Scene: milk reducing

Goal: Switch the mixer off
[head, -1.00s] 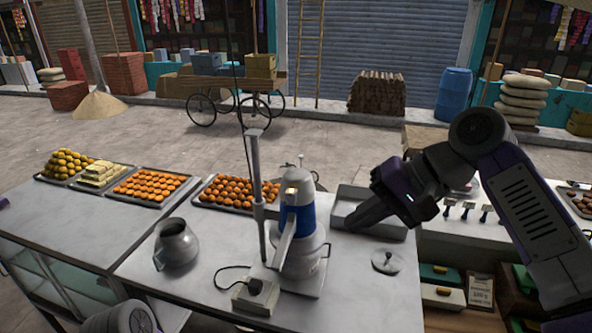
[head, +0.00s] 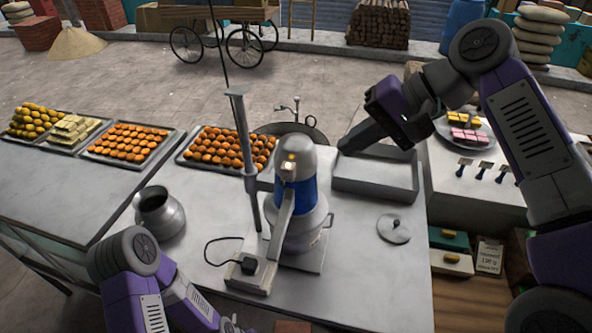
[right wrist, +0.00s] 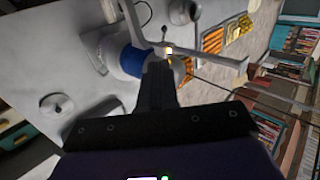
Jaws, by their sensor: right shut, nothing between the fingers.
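The mixer (head: 308,222) stands on the metal counter, a grey and white machine with a blue band and a small lit yellow-orange spot (head: 288,165) near its top. In the right wrist view the blue band (right wrist: 128,62) is just left of my fingers, with a bright spot (right wrist: 170,51) beyond them. My right gripper (head: 346,148) is shut and empty, to the right of the mixer's top and apart from it, over the tray's far left corner. My left arm comes in at the bottom left; its fingers are outside the picture.
A vertical post (head: 246,160) stands left of the mixer, with a plug box (head: 250,277) at its foot. An empty metal tray (head: 375,187), a round lid (head: 393,229) and a metal pot (head: 160,214) share the counter. Trays of sweets (head: 128,143) line the back left.

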